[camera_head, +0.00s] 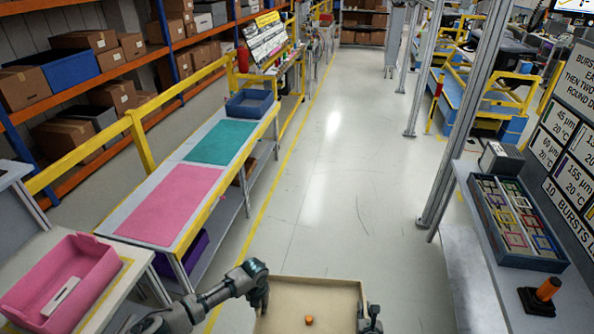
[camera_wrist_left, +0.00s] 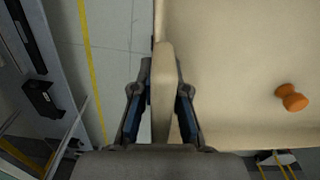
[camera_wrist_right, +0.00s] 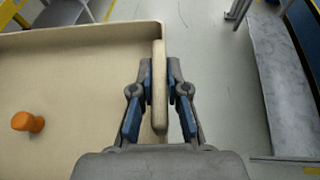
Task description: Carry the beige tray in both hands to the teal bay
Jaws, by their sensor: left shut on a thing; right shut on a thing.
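The beige tray (camera_head: 338,291) is at the bottom of the head view, held over the floor between my two grippers. An orange knob-shaped piece (camera_head: 309,320) lies in it and also shows in both wrist views (camera_wrist_left: 291,98) (camera_wrist_right: 28,122). My left gripper (camera_head: 262,290) is shut on the tray's left wall, seen between its fingers in the left wrist view (camera_wrist_left: 163,95). My right gripper (camera_head: 370,318) is shut on the right wall, seen in the right wrist view (camera_wrist_right: 159,90). The teal bay (camera_head: 220,142) is a flat, empty rectangle on the long bench at left.
A pink bay (camera_head: 168,205) lies nearer on the same bench (camera_head: 122,222), and a blue bin (camera_head: 249,103) stands beyond the teal one. A pink bin (camera_head: 62,280) sits on a near table. The aisle floor (camera_head: 320,170) is clear. A metal post (camera_head: 470,120) and a bench stand right.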

